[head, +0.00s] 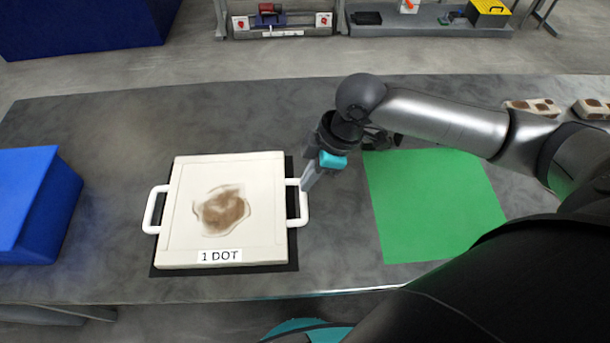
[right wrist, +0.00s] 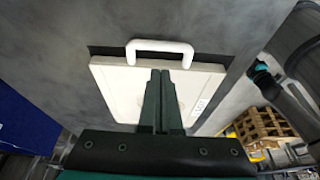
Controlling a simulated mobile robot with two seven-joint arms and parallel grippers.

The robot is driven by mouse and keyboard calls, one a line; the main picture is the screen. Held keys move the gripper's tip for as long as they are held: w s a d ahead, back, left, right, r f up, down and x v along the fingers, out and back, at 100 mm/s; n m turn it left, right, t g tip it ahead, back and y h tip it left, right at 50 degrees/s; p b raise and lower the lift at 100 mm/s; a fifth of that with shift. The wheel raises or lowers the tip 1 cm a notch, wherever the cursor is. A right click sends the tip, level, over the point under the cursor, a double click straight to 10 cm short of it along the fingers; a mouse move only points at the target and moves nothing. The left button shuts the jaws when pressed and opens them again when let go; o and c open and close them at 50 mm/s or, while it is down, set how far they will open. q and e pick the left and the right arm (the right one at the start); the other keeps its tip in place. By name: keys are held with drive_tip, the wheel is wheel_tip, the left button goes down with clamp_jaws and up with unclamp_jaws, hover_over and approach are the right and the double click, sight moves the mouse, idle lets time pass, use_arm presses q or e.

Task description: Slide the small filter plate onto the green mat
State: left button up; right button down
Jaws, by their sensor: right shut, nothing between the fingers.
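The small filter plate (head: 185,225) is a white square with a brown stain, a "1 DOT" label and a white handle on its left and right sides. It lies on a black mat (head: 285,267) left of the green mat (head: 435,205), which is bare. My right gripper (head: 308,184) is shut and empty, pointing down at the plate's right handle (head: 300,203). I cannot tell whether it touches the handle. In the right wrist view the shut fingers (right wrist: 163,78) overlap the plate (right wrist: 118,88). A far handle (right wrist: 160,46) shows beyond them. My left gripper is out of view.
A blue bin (head: 35,205) stands at the table's left. Two pale blocks with brown marks (head: 533,107) lie at the back right. The grey table (head: 345,240) is clear between the plate and the green mat. My right arm reaches above the green mat's back edge.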

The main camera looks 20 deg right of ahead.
drive_tip(key=b+x, duration=0.1)
drive_tip(key=x, duration=0.6)
drive_tip(key=shift+b, duration=0.35)
drive_tip(key=shift+f, duration=0.15)
